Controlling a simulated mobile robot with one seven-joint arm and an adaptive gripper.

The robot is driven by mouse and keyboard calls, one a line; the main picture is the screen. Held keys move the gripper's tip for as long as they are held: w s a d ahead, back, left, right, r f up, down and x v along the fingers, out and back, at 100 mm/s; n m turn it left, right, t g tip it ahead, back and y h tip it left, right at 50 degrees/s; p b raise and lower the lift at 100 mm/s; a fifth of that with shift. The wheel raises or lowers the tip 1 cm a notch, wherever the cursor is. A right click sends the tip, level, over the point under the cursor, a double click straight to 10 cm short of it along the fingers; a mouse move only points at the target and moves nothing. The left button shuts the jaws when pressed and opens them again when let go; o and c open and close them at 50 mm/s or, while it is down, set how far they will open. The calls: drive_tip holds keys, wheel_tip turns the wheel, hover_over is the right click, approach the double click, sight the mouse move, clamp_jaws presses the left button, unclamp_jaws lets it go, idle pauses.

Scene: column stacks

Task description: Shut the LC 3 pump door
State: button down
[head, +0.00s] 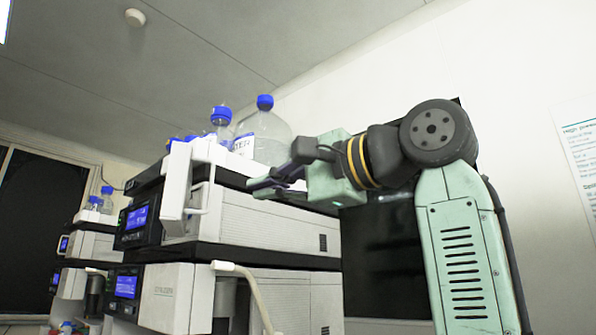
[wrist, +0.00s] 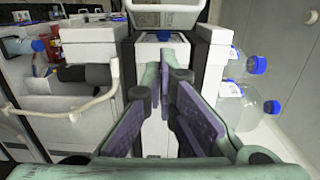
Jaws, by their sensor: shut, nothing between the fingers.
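In the head view, a white door panel (head: 177,190) stands swung out at the front of the upper module (head: 280,225) of the near instrument stack. I take it for the pump door; no LC 3 label is readable. A white bracket-like part (head: 202,205) shows beside the panel. My gripper (head: 262,187) is shut and empty, in front of the upper module's side and to the right of the panel. In the wrist view, the purple-padded fingers of my gripper (wrist: 164,82) point towards white equipment. Contact with the door cannot be told.
Blue-capped bottles (head: 265,135) stand on top of the stack and show at right in the wrist view (wrist: 257,108). A lower module (head: 170,295) has a lit blue screen and a curved white tube (head: 245,275). Another stack (head: 90,245) stands behind, left.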

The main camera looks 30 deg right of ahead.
drive_tip(key=shift+w+a+p, duration=0.1)
drive_tip(key=shift+w+a, duration=0.25)
drive_tip(key=shift+a, duration=0.3)
drive_tip(key=shift+w+a+p, duration=0.15)
drive_tip(key=shift+w+a, duration=0.15)
drive_tip(key=shift+a, duration=0.4)
drive_tip(key=shift+w+a+p, duration=0.1)
drive_tip(key=shift+w+a, duration=0.25)
drive_tip(key=shift+a, duration=0.3)
drive_tip(key=shift+s+a, duration=0.1)
drive_tip(key=shift+a, duration=0.05)
drive_tip(key=shift+s+a+m+t+h+b, duration=0.15)
drive_tip(key=shift+a+m+t+h+b, duration=0.2)
drive_tip(key=shift+a+m+h, duration=0.3)
